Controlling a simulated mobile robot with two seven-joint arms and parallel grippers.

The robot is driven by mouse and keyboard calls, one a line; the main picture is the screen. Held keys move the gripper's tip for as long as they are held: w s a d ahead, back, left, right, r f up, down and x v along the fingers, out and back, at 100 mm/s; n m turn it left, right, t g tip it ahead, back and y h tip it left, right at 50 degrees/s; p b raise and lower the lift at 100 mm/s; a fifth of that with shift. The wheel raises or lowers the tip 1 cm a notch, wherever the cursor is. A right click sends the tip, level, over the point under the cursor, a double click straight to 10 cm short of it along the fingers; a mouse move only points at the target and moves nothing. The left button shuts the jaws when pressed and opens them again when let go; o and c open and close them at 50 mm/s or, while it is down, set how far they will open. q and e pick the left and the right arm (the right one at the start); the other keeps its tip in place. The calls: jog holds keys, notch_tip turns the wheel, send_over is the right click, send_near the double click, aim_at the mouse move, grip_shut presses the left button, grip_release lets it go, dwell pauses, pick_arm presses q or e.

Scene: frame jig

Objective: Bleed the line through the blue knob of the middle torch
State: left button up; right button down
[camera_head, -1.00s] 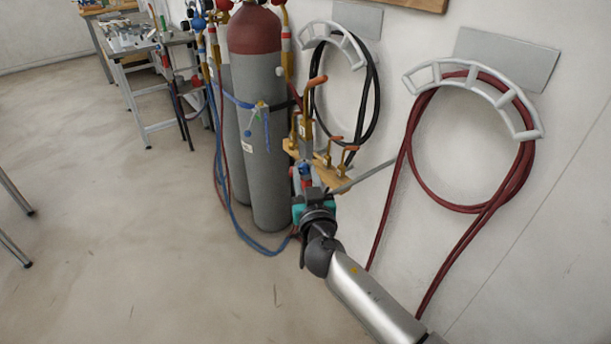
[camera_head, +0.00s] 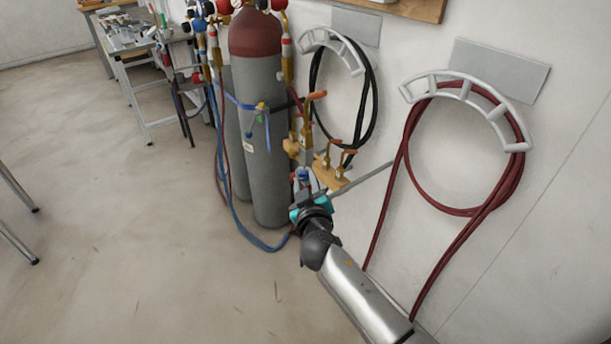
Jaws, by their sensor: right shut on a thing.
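Several brass torches with orange tips hang in a wooden rack (camera_head: 329,174) on the wall, right of the cylinders. A small blue knob (camera_head: 303,174) shows at the lower end of a torch there, beside my fingertips. My right gripper (camera_head: 306,186), with teal parts at its base, reaches up to it from below and is shut on it. The fingers are small and partly hide the knob. I cannot tell clearly from this view which torch it belongs to. My left gripper is out of view.
A grey gas cylinder with a dark red top (camera_head: 262,130) stands just left of the gripper. Blue hoses (camera_head: 236,212) hang to the floor. Black (camera_head: 373,98) and red (camera_head: 409,139) hoses hang on wall racks.

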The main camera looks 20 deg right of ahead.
jog(key=shift+n, duration=0.4)
jog(key=shift+p, duration=0.3)
jog(key=c, duration=0.6)
grip_release()
jog(key=v, duration=1.5)
jog(key=shift+r+p, duration=0.35)
jog(key=shift+p, duration=0.1)
jog(key=shift+s+a+f, duration=0.1)
jog(key=shift+a, duration=0.05)
